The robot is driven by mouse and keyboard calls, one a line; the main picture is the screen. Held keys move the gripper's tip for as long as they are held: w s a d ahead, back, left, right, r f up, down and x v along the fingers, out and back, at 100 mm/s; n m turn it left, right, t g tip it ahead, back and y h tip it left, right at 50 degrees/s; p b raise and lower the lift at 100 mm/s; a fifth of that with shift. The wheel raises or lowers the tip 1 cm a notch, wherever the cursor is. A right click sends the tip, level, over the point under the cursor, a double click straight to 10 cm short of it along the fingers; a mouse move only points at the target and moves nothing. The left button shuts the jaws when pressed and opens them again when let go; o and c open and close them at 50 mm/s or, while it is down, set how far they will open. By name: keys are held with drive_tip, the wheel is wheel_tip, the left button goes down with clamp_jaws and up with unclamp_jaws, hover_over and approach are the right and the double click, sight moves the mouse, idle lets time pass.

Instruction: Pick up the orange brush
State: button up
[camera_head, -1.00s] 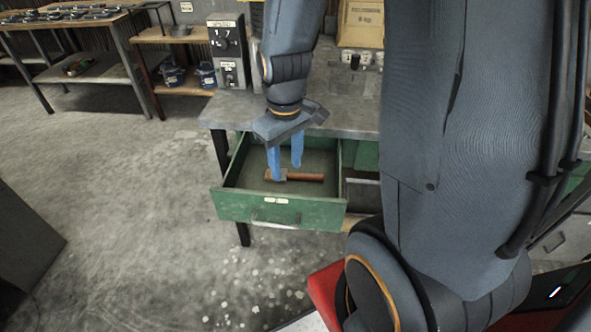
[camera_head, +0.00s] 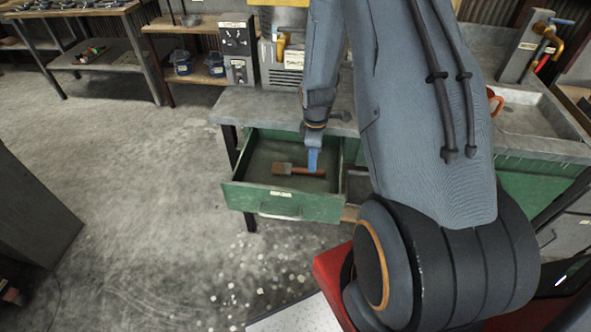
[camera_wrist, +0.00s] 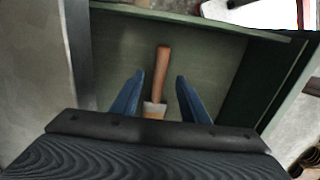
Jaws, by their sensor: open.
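The orange-brown brush (camera_head: 299,170) lies in the open green drawer (camera_head: 283,205), its handle pointing right in the head view. In the wrist view the brush (camera_wrist: 162,75) lies lengthwise, with its handle toward the top and its wider head low in the picture, partly hidden by my gripper. My gripper (camera_head: 313,164) points down over the drawer, above the handle side of the brush in the head view. In the wrist view my gripper (camera_wrist: 159,80) is open, with one blue finger on each side of the brush. Whether the fingers touch it I cannot tell.
The grey workbench (camera_head: 262,115) stands above and behind the drawer, and the drawer walls surround the brush. A sink (camera_head: 525,118) is to the right. Shelves with blue containers (camera_head: 215,64) stand at the back. The floor at left is open.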

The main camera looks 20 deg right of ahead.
sight(299, 171)
drive_tip(key=shift+w+f+p, duration=0.15)
drive_tip(key=shift+f+p, duration=0.9)
drive_tip(key=shift+f, duration=1.55)
clamp_jaws()
